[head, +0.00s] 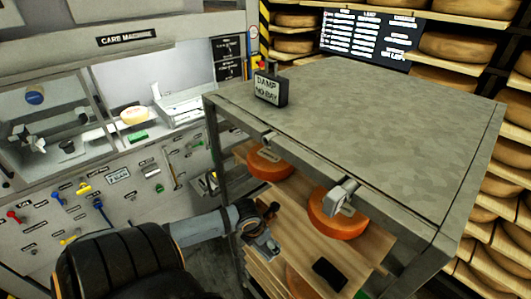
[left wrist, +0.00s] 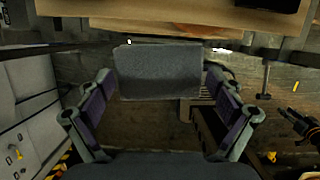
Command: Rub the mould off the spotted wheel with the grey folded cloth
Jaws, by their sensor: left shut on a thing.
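My left gripper (head: 262,228) is in front of the rack's left front post, beside the wooden shelf. In the left wrist view, my left gripper (left wrist: 158,95) has its fingers on both sides of the grey folded cloth (left wrist: 157,72), which is held flat between them. The cloth (head: 265,246) shows small in the head view, apart from the wheels. An orange cheese wheel (head: 263,168) lies at the back left of the shelf and another (head: 335,224) at the right. Both are partly hidden by the table's front edge. I cannot make out mould spots on either.
The steel rack top (head: 350,110) overhangs the wooden shelf (head: 298,208). A small dark sign (head: 269,90) stands on it. A black flat pad (head: 329,273) lies at the shelf's front. Another wheel shows partly below. The shelf's middle has free room.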

